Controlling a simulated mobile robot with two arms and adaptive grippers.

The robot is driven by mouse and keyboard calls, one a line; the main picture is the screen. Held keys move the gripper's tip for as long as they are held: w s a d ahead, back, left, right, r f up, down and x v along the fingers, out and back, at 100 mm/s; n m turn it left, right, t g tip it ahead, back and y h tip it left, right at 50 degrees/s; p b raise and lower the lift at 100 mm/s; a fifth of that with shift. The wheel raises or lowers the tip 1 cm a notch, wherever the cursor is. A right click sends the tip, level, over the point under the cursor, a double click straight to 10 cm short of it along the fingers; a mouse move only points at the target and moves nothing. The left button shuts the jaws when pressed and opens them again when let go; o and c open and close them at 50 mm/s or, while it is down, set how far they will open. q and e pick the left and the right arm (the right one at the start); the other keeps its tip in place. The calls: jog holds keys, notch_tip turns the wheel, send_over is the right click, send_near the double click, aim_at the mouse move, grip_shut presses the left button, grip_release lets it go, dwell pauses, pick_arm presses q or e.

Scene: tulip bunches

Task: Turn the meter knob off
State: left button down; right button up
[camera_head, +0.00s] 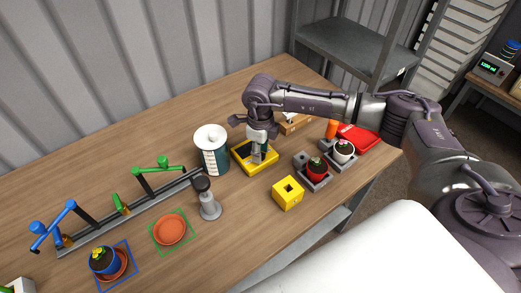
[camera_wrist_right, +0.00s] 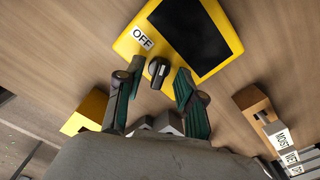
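The yellow meter (camera_wrist_right: 203,72) lies on the table, with a dark screen and a white "OFF" label (camera_wrist_right: 142,38) at one corner. In the head view the meter (camera_head: 240,162) is partly hidden by my gripper. Its dark knob (camera_wrist_right: 157,72) stands near the "OFF" label; I cannot tell exactly where its pointer is set. My right gripper (camera_wrist_right: 161,74) is open, with one fingertip on each side of the knob and gaps visible between. In the head view the right gripper (camera_head: 258,153) reaches down over the meter. My left gripper is not in view.
A white-lidded canister (camera_head: 211,150) stands close left of the meter. A yellow block with a hole (camera_head: 288,193) and potted cacti (camera_head: 317,170) sit to its right. A grey stand with a dark knob (camera_head: 208,203) and a rail with levers (camera_head: 130,213) are at left.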

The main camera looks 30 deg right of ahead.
jog(key=shift+r, duration=0.2)
notch_tip(320, 180, up, 12)
jog(key=shift+f, duration=0.2)
dwell(0.7)
